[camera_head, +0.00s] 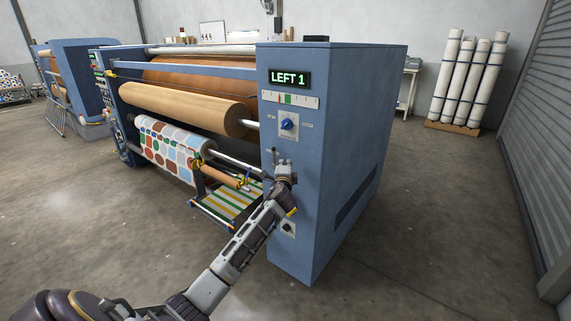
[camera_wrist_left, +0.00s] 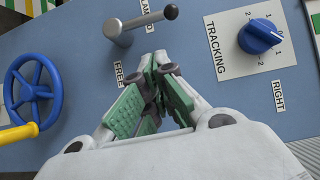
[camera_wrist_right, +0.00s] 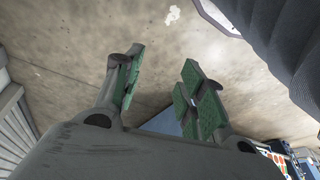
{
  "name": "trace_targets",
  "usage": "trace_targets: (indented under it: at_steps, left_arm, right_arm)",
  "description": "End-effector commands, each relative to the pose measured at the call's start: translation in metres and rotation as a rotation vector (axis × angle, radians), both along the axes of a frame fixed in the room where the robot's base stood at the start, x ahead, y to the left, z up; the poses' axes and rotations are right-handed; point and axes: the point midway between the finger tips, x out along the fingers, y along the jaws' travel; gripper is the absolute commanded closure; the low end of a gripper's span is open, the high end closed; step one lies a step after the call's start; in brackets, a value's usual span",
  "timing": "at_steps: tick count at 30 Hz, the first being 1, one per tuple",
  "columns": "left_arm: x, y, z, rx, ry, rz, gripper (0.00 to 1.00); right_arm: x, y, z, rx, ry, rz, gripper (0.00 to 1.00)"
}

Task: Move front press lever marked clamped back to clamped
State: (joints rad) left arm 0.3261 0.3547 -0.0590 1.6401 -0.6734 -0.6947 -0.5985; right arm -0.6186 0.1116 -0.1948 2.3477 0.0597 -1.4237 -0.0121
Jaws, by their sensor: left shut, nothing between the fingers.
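The front press lever (camera_wrist_left: 145,20) is a grey metal arm on a round pivot with a black knob, near the top of the left wrist view. It points from the pivot toward the partly cut-off CLAMPED label (camera_wrist_left: 146,8), away from the FREE label (camera_wrist_left: 118,73). My left gripper (camera_wrist_left: 158,62) is shut and empty, its fingertips just below the lever in that view; I cannot tell if they touch it. In the head view, my left gripper (camera_head: 285,170) is at the press's front panel and partly hides the lever. My right gripper (camera_wrist_right: 162,65) is open and empty above the floor.
The blue press (camera_head: 335,150) carries a display reading LEFT 1 (camera_head: 289,79) and a blue tracking knob (camera_wrist_left: 260,36). A blue handwheel (camera_wrist_left: 32,98) is left of the left gripper. White rolls (camera_head: 465,80) stand behind. Floor right of the press is clear.

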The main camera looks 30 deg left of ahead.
Motion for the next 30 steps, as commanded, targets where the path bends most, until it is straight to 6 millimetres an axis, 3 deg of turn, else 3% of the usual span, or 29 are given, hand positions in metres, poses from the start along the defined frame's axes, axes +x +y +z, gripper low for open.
trace_targets:
  at_steps: [21,30]
  left_arm:
    - [-0.056,-0.031,0.000,0.000,0.001,-0.001,1.00]
    - [-0.069,-0.038,0.000,0.000,0.000,0.000,1.00]
  right_arm:
    - [0.004,-0.003,-0.016,-0.017,0.025,-0.005,0.60]
    - [0.004,-0.004,-0.021,-0.020,0.033,-0.006,0.60]
